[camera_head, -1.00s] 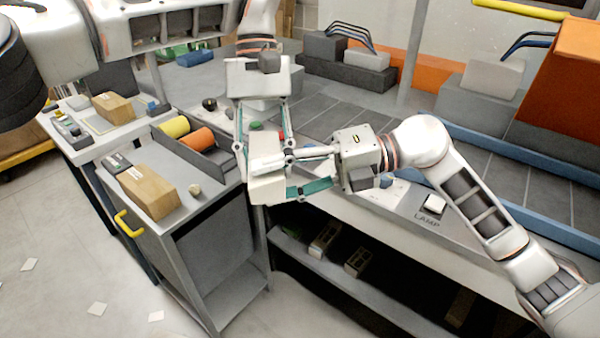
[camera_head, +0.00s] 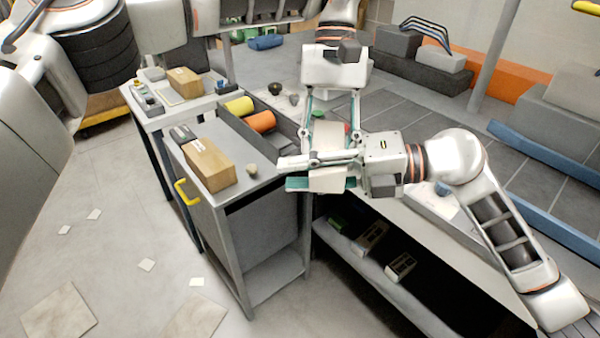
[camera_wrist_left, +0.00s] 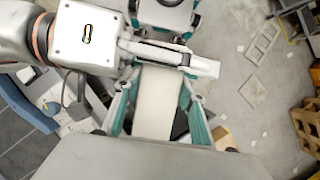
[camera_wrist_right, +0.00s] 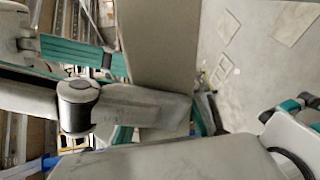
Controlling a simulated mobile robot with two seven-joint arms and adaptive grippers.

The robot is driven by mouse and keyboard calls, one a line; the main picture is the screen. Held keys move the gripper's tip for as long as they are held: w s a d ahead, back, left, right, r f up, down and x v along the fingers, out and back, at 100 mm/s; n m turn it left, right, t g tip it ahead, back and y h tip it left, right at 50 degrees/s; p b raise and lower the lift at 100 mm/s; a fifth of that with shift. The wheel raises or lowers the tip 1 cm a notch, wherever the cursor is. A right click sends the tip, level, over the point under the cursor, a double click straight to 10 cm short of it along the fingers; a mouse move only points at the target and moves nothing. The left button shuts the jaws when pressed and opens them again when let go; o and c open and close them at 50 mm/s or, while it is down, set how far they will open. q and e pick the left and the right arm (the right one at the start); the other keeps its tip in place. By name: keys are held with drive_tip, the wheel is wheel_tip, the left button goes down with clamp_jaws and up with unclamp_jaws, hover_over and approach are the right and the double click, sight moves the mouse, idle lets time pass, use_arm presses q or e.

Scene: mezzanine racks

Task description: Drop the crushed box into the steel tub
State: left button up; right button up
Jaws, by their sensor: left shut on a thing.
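The pale box (camera_head: 328,179) is held between the teal-padded fingers of my left gripper (camera_head: 325,172). In the left wrist view the box (camera_wrist_left: 156,103) is a long beige block between the fingers. My right gripper (camera_head: 292,170) comes in from the right and crosses over the box. Its fingers overlap the box and my left fingers, so its opening is unclear. The right wrist view shows a beige slab (camera_wrist_right: 160,40) close by. I cannot make out a steel tub.
A shelved bench stands at the right. The floor at the left (camera_head: 130,230) is mostly free, with scattered flat pieces.

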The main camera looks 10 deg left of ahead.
use_arm(q)
drive_tip(key=o, duration=1.3)
drive_tip(key=shift+c, duration=0.2)
use_arm(e)
clamp_jaws()
